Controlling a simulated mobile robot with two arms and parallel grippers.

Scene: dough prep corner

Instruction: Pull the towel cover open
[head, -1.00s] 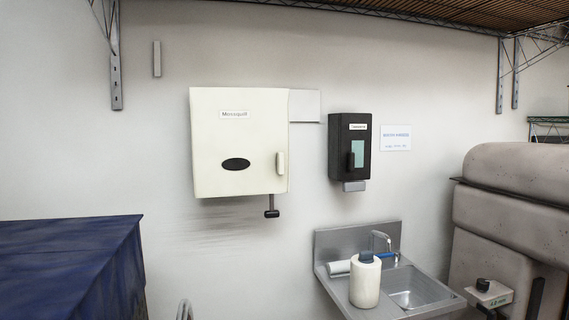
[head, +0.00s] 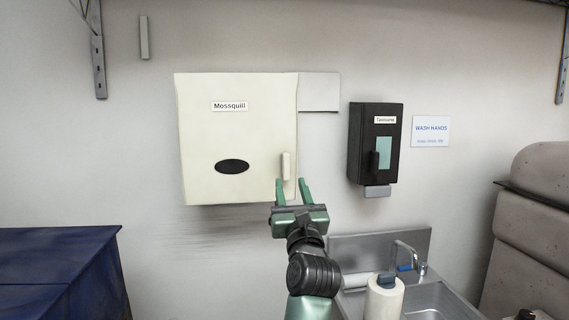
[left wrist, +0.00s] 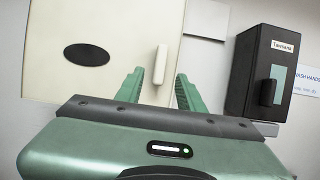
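The towel cover (head: 235,130) is a cream box on the wall labelled "Mossquiil", with a dark oval window. It looks shut. Its upright handle (head: 286,168) is at the lower right of its front. My left gripper (head: 291,187) is green, open and empty, with its fingers pointing up at the handle. In the left wrist view the cover (left wrist: 110,30) fills the upper left and the handle (left wrist: 160,64) shows between the two open fingers (left wrist: 155,88). I cannot tell whether the fingers reach past the handle in depth. My right gripper is not in view.
A black soap dispenser (head: 376,143) hangs right of the cover, beside a "WASH HANDS" sign (head: 430,131). Below are a steel sink (head: 432,300) with a faucet and a white paper roll (head: 384,298). A blue-covered block (head: 60,265) stands at lower left.

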